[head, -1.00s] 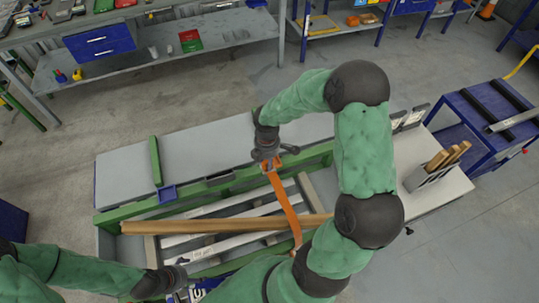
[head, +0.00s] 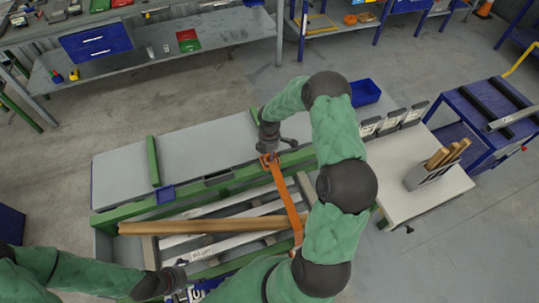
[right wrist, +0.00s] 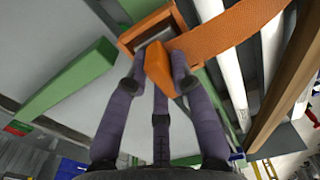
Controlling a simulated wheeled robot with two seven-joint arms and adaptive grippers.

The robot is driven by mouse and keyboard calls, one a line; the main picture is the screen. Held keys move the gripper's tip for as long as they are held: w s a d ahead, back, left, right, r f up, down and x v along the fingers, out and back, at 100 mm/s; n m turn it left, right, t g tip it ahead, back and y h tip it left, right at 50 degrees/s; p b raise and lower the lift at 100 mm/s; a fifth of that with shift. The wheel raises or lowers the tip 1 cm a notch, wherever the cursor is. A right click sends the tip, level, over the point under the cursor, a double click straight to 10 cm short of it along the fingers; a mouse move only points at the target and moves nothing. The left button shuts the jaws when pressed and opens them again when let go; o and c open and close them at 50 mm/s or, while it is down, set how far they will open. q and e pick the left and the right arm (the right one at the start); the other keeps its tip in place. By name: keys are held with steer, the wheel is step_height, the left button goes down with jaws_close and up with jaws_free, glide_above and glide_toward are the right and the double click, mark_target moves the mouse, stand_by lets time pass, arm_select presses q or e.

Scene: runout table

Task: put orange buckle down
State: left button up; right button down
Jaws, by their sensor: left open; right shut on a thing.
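The orange buckle (head: 267,160) sits at the far end of an orange strap (head: 286,197), over the green rail of the runout table. My right gripper (head: 270,153) is shut on it from above. In the right wrist view the buckle (right wrist: 158,62) is between the fingers of my right gripper (right wrist: 157,78), with the strap (right wrist: 235,35) running to the upper right. I cannot tell whether the buckle touches the rail. My left gripper (head: 182,280) is open at the lower left, near the table's front side, apart from the buckle.
A long wooden beam (head: 180,227) and white bars (head: 240,215) lie in the table's trough under the strap. The grey top (head: 208,150) behind the green rail (head: 230,184) is mostly clear.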

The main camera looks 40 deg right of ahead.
steer(key=shift+f, duration=0.3)
steer(key=shift+f, duration=0.15)
steer(key=c, duration=1.1)
jaws_free()
steer(key=shift+o, duration=0.2)
steer(key=shift+w+r, duration=0.1)
steer(key=shift+r, duration=0.35)
step_height(320, 180, up, 11)
steer(key=p, duration=0.1)
steer(key=shift+r, duration=0.2)
